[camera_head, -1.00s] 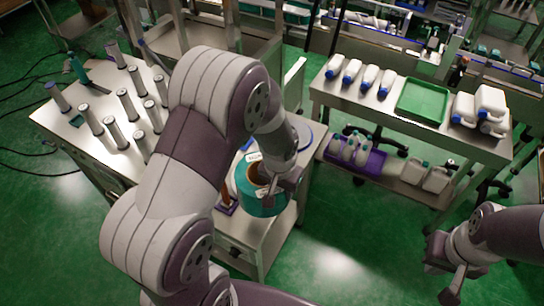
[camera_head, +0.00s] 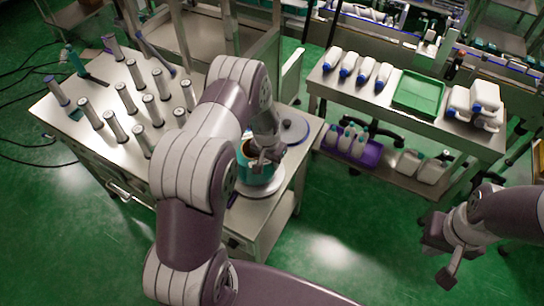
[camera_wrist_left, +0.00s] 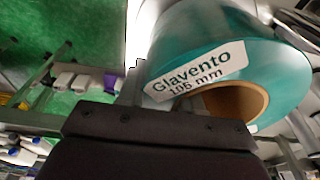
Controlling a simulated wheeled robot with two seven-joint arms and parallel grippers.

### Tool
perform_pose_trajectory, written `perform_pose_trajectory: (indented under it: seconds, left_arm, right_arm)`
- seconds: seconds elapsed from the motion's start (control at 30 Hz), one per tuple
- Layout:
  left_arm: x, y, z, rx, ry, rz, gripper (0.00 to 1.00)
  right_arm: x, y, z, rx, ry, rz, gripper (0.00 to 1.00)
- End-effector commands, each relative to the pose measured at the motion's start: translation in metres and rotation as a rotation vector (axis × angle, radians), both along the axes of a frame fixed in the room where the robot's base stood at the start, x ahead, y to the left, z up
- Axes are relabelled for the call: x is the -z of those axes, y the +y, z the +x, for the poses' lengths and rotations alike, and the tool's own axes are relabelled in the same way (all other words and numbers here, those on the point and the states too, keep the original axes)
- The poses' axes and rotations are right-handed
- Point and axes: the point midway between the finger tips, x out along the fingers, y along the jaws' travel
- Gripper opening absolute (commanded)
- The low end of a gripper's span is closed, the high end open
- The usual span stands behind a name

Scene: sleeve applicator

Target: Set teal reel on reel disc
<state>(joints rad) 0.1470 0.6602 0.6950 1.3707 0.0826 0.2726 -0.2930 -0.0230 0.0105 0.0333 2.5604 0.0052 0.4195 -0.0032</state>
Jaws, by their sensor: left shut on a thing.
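The teal reel (camera_head: 258,174) has a white label and a brown cardboard core. My left gripper (camera_head: 264,158) is shut on its wall, from above. A pale round disc (camera_head: 266,193), apparently the reel disc, shows under and around the reel on the small metal stand. I cannot tell whether the reel touches it. My right gripper (camera_head: 447,272) hangs over the floor at the right, away from the reel; its jaw opening is unclear.
A blue-rimmed round plate (camera_head: 296,131) lies on the stand behind the reel. A metal table (camera_head: 72,128) at the left carries several upright grey cylinders. A bench at the right holds white bottles and a green tray (camera_head: 418,94). Open green floor lies in front.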

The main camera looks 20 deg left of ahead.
Motion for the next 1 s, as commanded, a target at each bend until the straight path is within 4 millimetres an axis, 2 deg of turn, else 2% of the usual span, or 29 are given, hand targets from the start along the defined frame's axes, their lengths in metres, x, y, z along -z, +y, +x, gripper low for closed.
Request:
perform_pose_trajectory:
  seconds: [0.03, 0.2, 0.53, 0.57, 0.6, 0.63, 1.0]
  left_arm:
    - [0.002, 0.000, 0.001, 0.000, -0.003, 0.001, 0.00]
    - [0.019, 0.000, 0.002, 0.001, -0.006, 0.002, 0.00]
    - [0.023, 0.000, 0.002, 0.001, -0.007, 0.002, 0.00]
    - [0.024, 0.000, 0.000, 0.000, -0.001, 0.000, 0.44]
    - [0.024, 0.000, 0.000, 0.000, -0.001, 0.000, 0.57]
    - [0.024, 0.000, 0.000, 0.000, 0.000, 0.000, 0.60]
    - [0.023, 0.000, 0.000, 0.000, -0.001, 0.000, 0.60]
  right_arm:
    - [-0.007, 0.000, 0.000, 0.000, 0.000, 0.000, 0.00]
    - [-0.010, 0.000, 0.000, 0.000, 0.000, 0.000, 0.00]
    - [-0.005, 0.000, 0.000, 0.000, 0.000, 0.000, 0.00]
    - [-0.006, 0.000, 0.000, 0.000, 0.000, 0.000, 0.00]
    - [-0.006, 0.000, 0.000, 0.000, 0.000, 0.000, 0.00]
    - [-0.006, 0.000, 0.000, 0.000, 0.000, 0.000, 0.00]
    - [-0.006, 0.000, 0.000, 0.000, 0.000, 0.000, 0.00]
